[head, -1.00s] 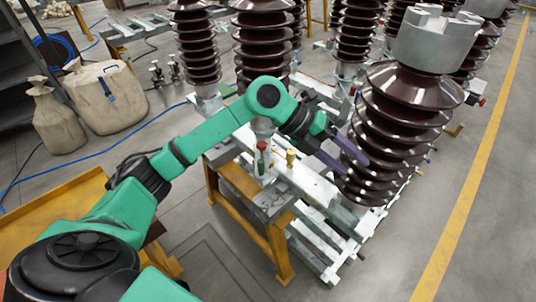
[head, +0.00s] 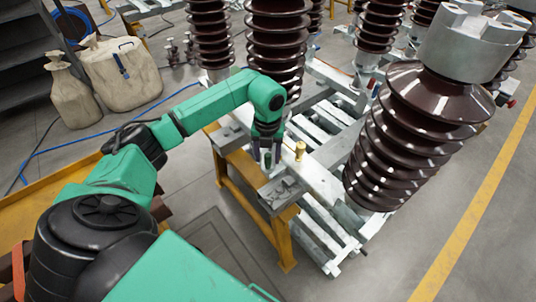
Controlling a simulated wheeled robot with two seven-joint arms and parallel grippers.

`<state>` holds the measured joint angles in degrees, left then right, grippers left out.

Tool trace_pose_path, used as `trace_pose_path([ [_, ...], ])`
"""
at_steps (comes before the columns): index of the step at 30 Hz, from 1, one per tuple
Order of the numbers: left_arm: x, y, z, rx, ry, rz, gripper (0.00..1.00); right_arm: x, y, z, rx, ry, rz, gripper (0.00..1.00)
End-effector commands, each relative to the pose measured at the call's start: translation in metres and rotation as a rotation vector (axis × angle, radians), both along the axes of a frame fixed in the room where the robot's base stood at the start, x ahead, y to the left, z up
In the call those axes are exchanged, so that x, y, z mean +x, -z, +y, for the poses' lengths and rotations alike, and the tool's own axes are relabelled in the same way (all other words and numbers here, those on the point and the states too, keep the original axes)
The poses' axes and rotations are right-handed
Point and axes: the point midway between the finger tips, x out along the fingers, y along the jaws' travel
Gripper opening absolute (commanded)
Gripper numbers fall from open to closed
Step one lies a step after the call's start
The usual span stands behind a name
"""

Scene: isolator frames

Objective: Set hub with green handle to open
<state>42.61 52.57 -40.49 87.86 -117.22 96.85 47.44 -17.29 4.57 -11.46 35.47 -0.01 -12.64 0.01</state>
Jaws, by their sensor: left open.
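My left gripper (head: 266,153) points down over the bench top at the near end of the steel frame. Its two dark fingers are apart, one on each side of a small fitting (head: 267,160) that shows only in part between them. I cannot tell whether the fingers touch it. The green handle cannot be told apart here, since the gripper and green wrist cover this spot. A small brass-coloured fitting (head: 300,150) stands upright just right of the gripper. My right gripper is not in view.
A large brown ribbed insulator (head: 405,145) with a grey metal cap stands tilted in the picture to the right. More insulators (head: 278,40) stand behind. A yellow-legged bench (head: 240,182) carries the fittings. Two beige sacks (head: 120,78) stand at left. The floor at right is clear.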

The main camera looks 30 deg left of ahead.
Motion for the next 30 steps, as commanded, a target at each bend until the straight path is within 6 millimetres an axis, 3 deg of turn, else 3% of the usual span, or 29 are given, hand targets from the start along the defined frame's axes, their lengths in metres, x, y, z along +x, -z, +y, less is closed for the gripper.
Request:
trace_pose_path([
  [10, -0.0001, 0.0105, -0.0003, -0.001, 0.001, 0.000, 0.56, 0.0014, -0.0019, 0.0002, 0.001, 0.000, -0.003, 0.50],
  [14, -0.0001, 0.0103, -0.0005, -0.001, 0.002, 0.000, 0.07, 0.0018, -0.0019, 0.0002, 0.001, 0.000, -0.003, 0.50],
  [15, -0.0001, 0.0102, -0.0003, -0.001, 0.002, 0.000, 0.00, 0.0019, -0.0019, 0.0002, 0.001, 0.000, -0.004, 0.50],
  [30, -0.0002, 0.0094, -0.0001, 0.000, 0.001, 0.000, 0.00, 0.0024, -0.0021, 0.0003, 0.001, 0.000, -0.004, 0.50],
])
